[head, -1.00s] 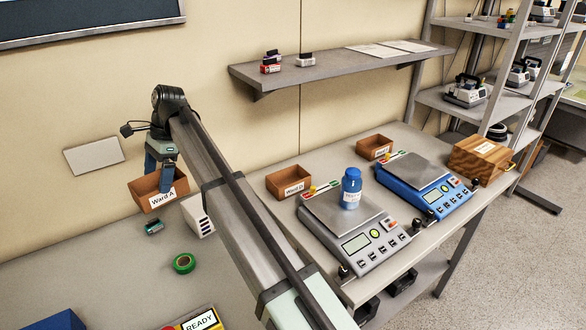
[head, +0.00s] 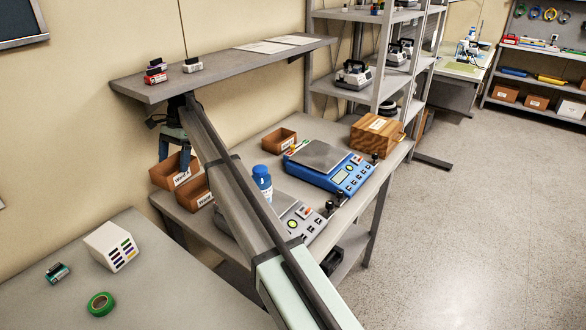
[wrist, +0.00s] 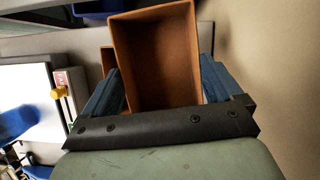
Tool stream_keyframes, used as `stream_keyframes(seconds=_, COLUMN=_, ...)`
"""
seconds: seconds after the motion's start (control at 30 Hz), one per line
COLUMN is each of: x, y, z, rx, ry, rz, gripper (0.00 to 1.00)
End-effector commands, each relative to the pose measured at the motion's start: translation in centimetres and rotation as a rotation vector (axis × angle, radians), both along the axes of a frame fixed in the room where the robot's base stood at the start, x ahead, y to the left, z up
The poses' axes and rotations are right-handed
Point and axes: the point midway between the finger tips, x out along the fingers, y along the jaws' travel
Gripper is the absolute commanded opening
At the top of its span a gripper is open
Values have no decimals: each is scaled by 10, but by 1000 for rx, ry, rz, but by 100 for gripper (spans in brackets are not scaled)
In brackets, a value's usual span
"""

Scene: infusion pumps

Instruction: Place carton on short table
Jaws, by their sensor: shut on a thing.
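The open-topped brown carton with a white label (head: 163,175) is held at the left end of the table with the scales (head: 268,134). It also shows in the wrist view (wrist: 153,40), its empty inside facing the camera. My gripper (head: 175,160) is shut on it, with blue fingers at its two sides. In the head view the carton appears just left of another carton (head: 193,195). I cannot tell whether its base touches the tabletop. A second grey table (head: 165,290) is at the lower left. I cannot tell which table is the short one.
A wall shelf (head: 230,65) hangs above my gripper. A blue bottle (head: 262,180) stands on a scale partly hidden by my arm. A blue scale (head: 328,165), another small carton (head: 280,140) and a wooden box (head: 377,134) are further right.

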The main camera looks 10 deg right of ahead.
Motion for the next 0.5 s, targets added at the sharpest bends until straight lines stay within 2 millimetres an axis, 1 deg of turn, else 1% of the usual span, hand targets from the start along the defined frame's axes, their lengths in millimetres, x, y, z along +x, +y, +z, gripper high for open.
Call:
stream_keyframes(seconds=0.03, x=23, y=-14, z=1, rx=0, ry=0, rz=-11, gripper=40)
stream_keyframes(seconds=0.1, x=45, y=-33, z=1, rx=-1, ry=0, rz=-20, gripper=40)
stream_keyframes(seconds=0.17, x=63, y=-51, z=1, rx=0, ry=0, rz=-27, gripper=40)
stream_keyframes(seconds=0.3, x=104, y=-93, z=0, rx=0, ry=-1, rz=-45, gripper=40)
stream_keyframes(seconds=0.37, x=122, y=-112, z=0, rx=0, ry=-1, rz=-53, gripper=40)
stream_keyframes(seconds=0.4, x=133, y=-126, z=0, rx=0, ry=-1, rz=-58, gripper=40)
stream_keyframes(seconds=0.47, x=149, y=-146, z=0, rx=-1, ry=-1, rz=-66, gripper=40)
stream_keyframes(seconds=0.5, x=160, y=-161, z=-1, rx=0, ry=0, rz=-70, gripper=40)
